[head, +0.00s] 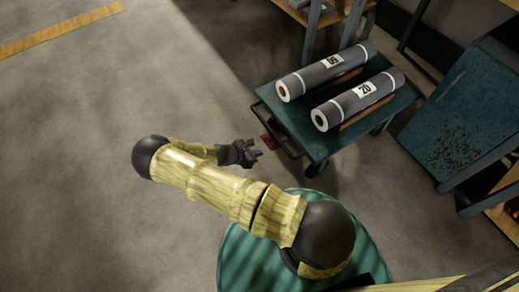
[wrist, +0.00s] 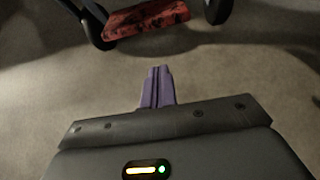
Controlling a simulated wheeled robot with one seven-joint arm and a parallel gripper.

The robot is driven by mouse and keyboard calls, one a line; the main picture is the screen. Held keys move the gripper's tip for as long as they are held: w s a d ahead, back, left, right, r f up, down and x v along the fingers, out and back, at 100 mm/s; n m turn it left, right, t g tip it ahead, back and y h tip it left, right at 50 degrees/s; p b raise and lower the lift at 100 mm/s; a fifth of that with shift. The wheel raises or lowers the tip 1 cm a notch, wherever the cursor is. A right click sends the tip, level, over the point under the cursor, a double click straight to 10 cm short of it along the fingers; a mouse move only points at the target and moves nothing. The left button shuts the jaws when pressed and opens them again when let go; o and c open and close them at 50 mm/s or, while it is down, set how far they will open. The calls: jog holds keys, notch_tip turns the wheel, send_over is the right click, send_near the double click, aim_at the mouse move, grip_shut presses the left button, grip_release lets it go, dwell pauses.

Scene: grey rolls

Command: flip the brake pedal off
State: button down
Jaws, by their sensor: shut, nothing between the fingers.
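A red brake pedal (head: 268,142) sits low at the near left end of the teal cart (head: 318,143). In the wrist view the pedal (wrist: 146,18) is a mottled red and black plate at the top, between dark wheels. My gripper (head: 259,153) is just short of the pedal in the head view. In the wrist view its purple fingers (wrist: 157,86) are together and empty, pointing toward the pedal with floor visible between. They appear apart from it. The pedal's tilt is hard to judge.
Two grey rolls, labelled 05 (head: 326,69) and 20 (head: 358,99), lie on the cart top. A dark handle bar (head: 273,130) runs along the cart's near left end. A teal cabinet (head: 466,110) stands right. Floor at left is clear.

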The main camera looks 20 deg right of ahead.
jog(key=p+v, duration=0.4)
jog(key=v, duration=0.6)
jog(key=shift+d+r, duration=0.35)
jog(key=s+d+r+m+y+p, duration=0.3)
jog(key=r+m, duration=0.4)
jog(key=r, duration=0.7)
jog(key=s+d+r+m+y+p, duration=0.1)
jog(key=s+r+m+y, duration=0.35)
jog(key=r, duration=1.05)
jog(key=s+d+r+m+y+p, duration=0.2)
jog(key=s+r+m+p, duration=0.15)
jog(key=r+m, duration=0.85)
notch_tip(320, 180, up, 40)
jog(key=n+p, duration=0.2)
jog(key=p, duration=3.5)
jog(key=shift+s, duration=0.35)
